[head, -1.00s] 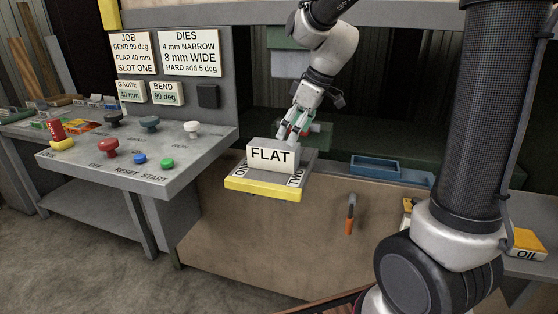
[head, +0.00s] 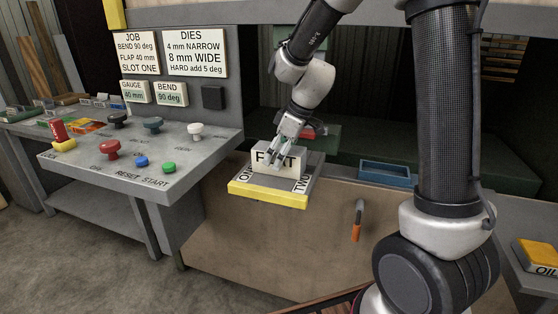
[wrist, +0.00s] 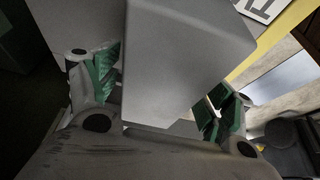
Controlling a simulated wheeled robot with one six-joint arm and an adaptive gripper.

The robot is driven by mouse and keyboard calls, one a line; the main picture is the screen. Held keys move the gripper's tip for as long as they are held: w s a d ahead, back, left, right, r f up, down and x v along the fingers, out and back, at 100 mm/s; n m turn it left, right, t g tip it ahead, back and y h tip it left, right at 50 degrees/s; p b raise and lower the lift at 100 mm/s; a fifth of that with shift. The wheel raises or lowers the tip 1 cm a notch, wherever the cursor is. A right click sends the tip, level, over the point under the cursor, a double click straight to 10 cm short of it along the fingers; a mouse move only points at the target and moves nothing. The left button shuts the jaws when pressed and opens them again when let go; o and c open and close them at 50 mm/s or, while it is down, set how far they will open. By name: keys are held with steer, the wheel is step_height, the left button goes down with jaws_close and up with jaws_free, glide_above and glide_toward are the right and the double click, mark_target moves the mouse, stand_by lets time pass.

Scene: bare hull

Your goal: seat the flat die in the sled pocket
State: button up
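The flat die (head: 296,160) is a pale block with "FLAT" on its front. It stands upright on the sled (head: 268,195), a grey plate with a yellow front edge and "ONE" and "TWO" labels. My gripper (head: 275,156) is down at the die from above, its fingers covering part of the lettering. In the wrist view, the grey die (wrist: 180,65) lies between the two green-padded fingers. The pads sit close to its sides; I cannot tell whether both press on it. The pocket is not clearly visible, and I cannot tell whether the die is in it.
A control desk (head: 140,150) with coloured knobs stands left of the sled, below job and die signs. A blue tray (head: 385,173) lies to the right. An orange-handled tool (head: 357,222) hangs on the front panel. A yellow oil box (head: 537,255) is at far right.

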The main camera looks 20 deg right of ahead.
steer(key=c, duration=1.6)
